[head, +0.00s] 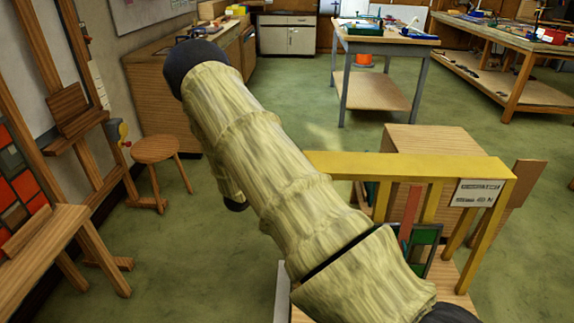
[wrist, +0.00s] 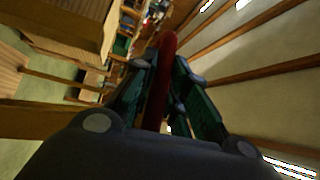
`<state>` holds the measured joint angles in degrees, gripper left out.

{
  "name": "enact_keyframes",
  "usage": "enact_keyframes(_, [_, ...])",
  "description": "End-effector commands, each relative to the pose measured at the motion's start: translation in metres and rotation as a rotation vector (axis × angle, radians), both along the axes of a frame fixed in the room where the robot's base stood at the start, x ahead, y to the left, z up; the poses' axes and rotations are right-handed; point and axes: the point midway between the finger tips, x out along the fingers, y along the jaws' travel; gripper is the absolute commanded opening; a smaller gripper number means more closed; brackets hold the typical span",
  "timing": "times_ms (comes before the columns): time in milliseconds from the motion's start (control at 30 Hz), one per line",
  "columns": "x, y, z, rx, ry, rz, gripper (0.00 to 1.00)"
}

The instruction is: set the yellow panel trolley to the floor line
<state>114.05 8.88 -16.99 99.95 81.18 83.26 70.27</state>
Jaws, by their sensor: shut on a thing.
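The yellow panel trolley (head: 410,166) stands at the right of centre in the head view. I cannot tell from these frames whether the bar belongs to the trolley. No floor line is distinguishable.
A round wooden stool (head: 155,150) and easel stand at left, with a slanted bench (head: 45,235) in front. A grey-legged worktable (head: 385,45) and long bench (head: 525,95) stand at the back. Green floor (head: 300,110) is open between them. A wooden box (head: 430,140) stands behind the rail.

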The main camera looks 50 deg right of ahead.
Motion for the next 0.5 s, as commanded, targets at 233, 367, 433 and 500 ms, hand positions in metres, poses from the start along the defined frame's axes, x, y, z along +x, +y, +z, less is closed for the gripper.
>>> enact_keyframes(233, [0.0018, 0.0016, -0.0008, 0.002, 0.0, 0.003, 0.0])
enact_keyframes(367, [0.0018, 0.0014, -0.0007, 0.001, -0.001, 0.003, 0.37])
enact_keyframes(433, [0.0016, 0.0012, -0.0005, 0.001, -0.001, 0.003, 0.37])
enact_keyframes(500, [0.0014, 0.0011, -0.0003, 0.001, -0.001, 0.002, 0.37])
